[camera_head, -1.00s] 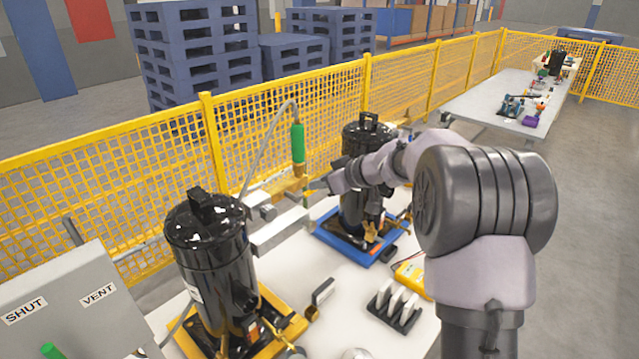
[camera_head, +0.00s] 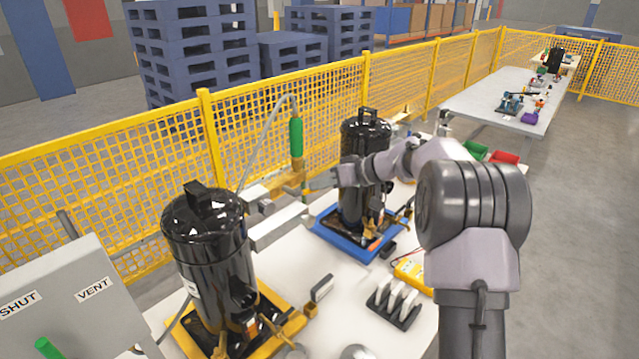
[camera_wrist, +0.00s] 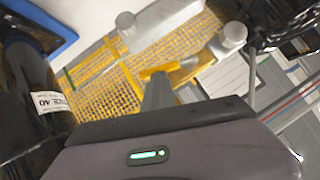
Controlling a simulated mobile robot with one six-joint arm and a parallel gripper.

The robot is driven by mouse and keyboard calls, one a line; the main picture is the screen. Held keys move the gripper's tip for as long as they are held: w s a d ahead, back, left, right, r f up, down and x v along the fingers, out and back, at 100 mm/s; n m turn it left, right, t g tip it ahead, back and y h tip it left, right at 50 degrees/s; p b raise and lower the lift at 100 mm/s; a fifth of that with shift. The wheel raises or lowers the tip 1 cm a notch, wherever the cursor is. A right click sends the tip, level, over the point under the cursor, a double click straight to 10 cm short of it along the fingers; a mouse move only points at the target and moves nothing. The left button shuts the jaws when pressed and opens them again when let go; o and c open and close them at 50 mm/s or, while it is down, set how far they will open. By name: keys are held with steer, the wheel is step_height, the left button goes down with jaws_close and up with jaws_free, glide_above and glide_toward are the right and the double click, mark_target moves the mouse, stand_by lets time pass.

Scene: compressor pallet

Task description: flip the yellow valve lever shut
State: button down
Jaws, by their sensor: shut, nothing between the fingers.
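The yellow valve lever (camera_wrist: 158,71) shows in the wrist view as a short yellow bar just beyond my fingertips. My gripper (camera_wrist: 157,82) is shut and empty, its tips close to the lever; I cannot tell whether they touch. In the head view my gripper (camera_head: 311,184) reaches left beside the pipework under the green hose grip (camera_head: 296,138). The lever is too small and cluttered there to make out its angle clearly.
A black compressor (camera_head: 208,250) stands on a yellow base at left. Another black compressor (camera_head: 357,145) stands on a blue tray (camera_head: 330,239) behind my wrist. A grey box (camera_head: 275,228) juts out near my gripper. Yellow mesh fencing (camera_head: 150,180) runs behind.

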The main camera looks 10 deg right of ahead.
step_height(320, 180, down, 7)
steer(key=s+a+m+g+y+b, duration=0.1)
steer(key=a+m+y+b, duration=0.1)
steer(key=m+y+b, duration=0.4)
steer(key=shift+s+a+m+y, duration=0.4)
steer(key=shift+m+y, duration=0.7)
steer(key=shift+m, duration=0.5)
steer(key=shift+r, duration=0.15)
